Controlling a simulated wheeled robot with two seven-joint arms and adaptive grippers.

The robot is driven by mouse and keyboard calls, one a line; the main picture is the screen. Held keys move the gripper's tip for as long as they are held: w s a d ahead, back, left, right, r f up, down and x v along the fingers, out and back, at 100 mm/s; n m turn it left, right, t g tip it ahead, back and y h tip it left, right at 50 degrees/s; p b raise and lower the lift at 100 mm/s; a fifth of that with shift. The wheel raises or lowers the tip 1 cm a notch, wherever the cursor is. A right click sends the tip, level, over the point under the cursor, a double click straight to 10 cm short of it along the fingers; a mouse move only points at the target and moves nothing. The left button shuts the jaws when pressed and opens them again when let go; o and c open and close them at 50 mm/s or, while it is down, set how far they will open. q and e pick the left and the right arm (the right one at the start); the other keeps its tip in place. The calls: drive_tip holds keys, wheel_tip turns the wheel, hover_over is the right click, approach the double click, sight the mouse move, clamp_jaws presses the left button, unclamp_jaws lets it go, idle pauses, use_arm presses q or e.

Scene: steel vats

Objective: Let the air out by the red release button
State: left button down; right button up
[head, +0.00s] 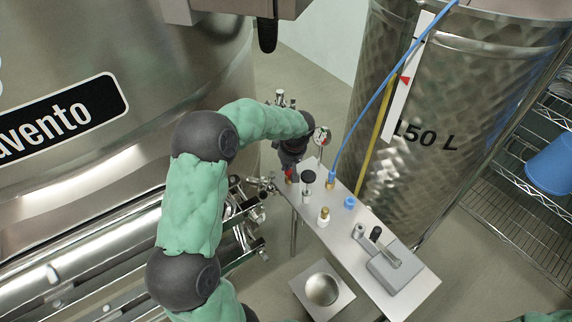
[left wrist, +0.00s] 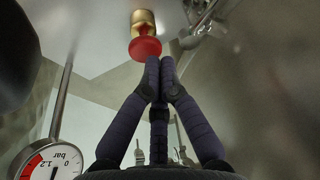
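The red release button (left wrist: 145,47) sits on a brass body (left wrist: 143,20) at the top of the left wrist view. In the head view a small red part (head: 289,174) shows at the shelf's far left corner, beside my left gripper (head: 289,163). My left gripper (left wrist: 160,66) has its fingers together and holds nothing visible. Its fingertips are right at the button's edge; I cannot tell whether they touch it. A pressure gauge (left wrist: 48,162) marked bar shows at the lower left; it also shows in the head view (head: 321,135). My right gripper is out of view.
Steel vats stand left and right (head: 460,85).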

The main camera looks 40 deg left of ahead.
use_arm(q)
drive_tip(key=shift+f+b, duration=0.9)
drive_tip(key=shift+f, duration=0.05)
idle(7.0)
